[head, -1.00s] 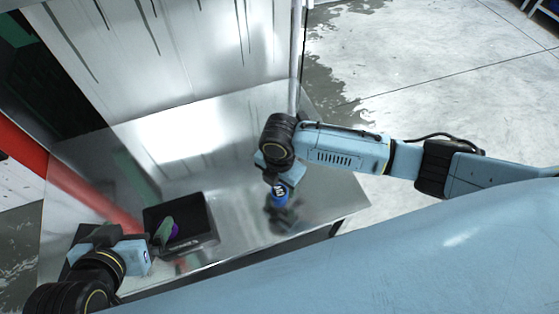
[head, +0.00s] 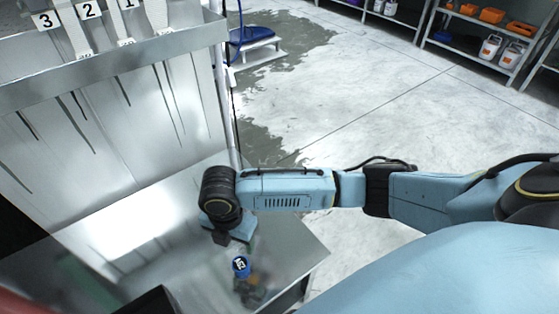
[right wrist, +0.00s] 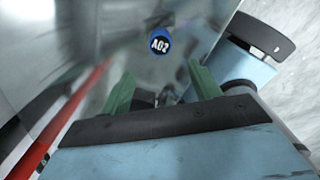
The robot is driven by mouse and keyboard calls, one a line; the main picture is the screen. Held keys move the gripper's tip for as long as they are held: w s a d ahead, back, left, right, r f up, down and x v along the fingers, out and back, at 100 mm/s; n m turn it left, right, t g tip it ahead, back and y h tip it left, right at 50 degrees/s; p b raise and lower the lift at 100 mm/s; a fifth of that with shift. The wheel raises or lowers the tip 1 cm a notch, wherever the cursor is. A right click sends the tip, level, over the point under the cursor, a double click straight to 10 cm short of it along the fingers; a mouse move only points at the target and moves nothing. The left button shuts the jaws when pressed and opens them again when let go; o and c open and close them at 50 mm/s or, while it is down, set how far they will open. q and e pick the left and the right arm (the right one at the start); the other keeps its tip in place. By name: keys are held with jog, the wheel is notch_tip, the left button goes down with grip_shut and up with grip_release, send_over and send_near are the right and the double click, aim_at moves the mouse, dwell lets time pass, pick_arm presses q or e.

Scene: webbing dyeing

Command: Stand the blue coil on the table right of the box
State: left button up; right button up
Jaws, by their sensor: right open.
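The blue coil (head: 241,266), with a round label on its face, is on the metal table (head: 190,273), to the right of the dark box (head: 160,304). Only a corner of the box shows at the bottom edge of the head view. My right gripper (head: 228,238) is just behind the coil in the head view, with a gap between them. In the right wrist view its two green fingers (right wrist: 163,88) are apart with nothing between them. My left gripper is out of view.
A metal panel (head: 100,120) with numbered slots rises behind the table. The table's right edge is near the coil, with open concrete floor (head: 380,90) beyond. Shelves (head: 485,45) with orange and white containers stand far off at the top right.

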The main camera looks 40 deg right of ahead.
jog(key=s+a+m+t+y, duration=0.2)
jog(key=s+a+m+y, duration=0.15)
jog(key=s+m, duration=0.45)
jog(key=s+d+f+m+h, duration=0.1)
jog(key=s+d+m+h, duration=0.1)
jog(key=d+m, duration=0.5)
jog(key=s+d+f+m+t+h, duration=0.1)
jog(key=s+d+m, duration=0.4)
jog(key=d+m, duration=0.2)
jog(key=shift+d+f+m+h, duration=0.3)
jog(key=shift+f+m+h, duration=0.05)
jog(key=shift+m, duration=0.25)
